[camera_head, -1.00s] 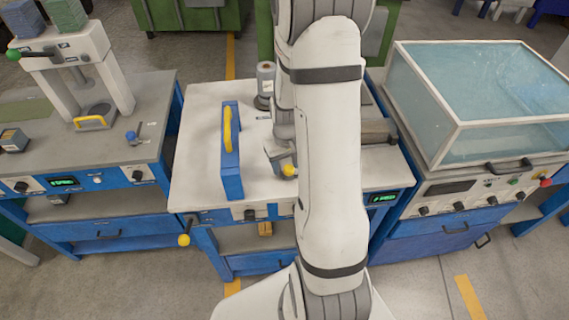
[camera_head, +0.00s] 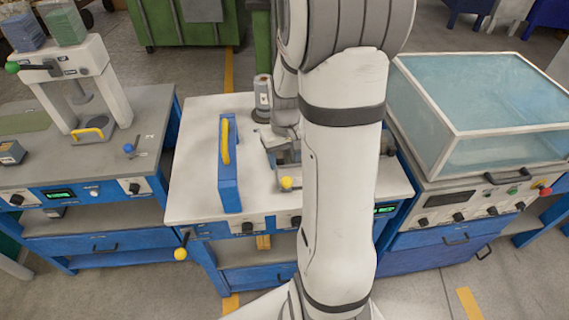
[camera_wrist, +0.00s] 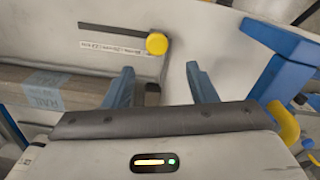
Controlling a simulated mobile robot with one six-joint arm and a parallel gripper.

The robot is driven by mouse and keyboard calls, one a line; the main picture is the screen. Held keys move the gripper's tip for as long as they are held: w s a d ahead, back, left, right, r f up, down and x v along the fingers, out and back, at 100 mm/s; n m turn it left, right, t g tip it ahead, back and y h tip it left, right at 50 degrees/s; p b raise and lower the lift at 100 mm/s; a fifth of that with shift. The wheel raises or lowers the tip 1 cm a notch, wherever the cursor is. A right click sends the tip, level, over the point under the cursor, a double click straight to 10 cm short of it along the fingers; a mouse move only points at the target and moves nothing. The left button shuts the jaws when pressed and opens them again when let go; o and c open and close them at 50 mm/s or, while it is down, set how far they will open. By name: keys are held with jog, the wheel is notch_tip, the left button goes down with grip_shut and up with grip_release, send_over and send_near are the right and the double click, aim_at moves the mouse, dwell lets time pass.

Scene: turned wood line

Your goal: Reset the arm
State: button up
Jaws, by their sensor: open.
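My gripper (camera_wrist: 160,72) shows in the wrist view as two blue fingers standing apart, with nothing between them. It is above a pale worktop. My white arm rises through the middle of the head view and covers part of the centre bench (camera_head: 195,185); I cannot make out the fingers there. Beyond the fingers in the wrist view is a yellow knob (camera_wrist: 157,43) beside a dark slot and a printed label. A yellow knob also shows in the head view (camera_head: 287,183), left of my arm.
A blue upright plate (camera_head: 229,185) with a yellow handle stands on the centre bench. A press (camera_head: 110,90) stands on the left bench, and a clear-walled case (camera_head: 480,95) on the right one. A taped block (camera_wrist: 45,92) lies left in the wrist view.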

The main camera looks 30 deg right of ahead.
dwell(0.4)
jog(key=s+a+r+n+t, duration=0.1)
jog(key=s+a+r+t, duration=0.2)
jog(key=s+a+r, duration=0.9)
notch_tip(320, 180, up, 3)
jog(key=shift+s+a, duration=0.25)
jog(key=shift+s, duration=0.65)
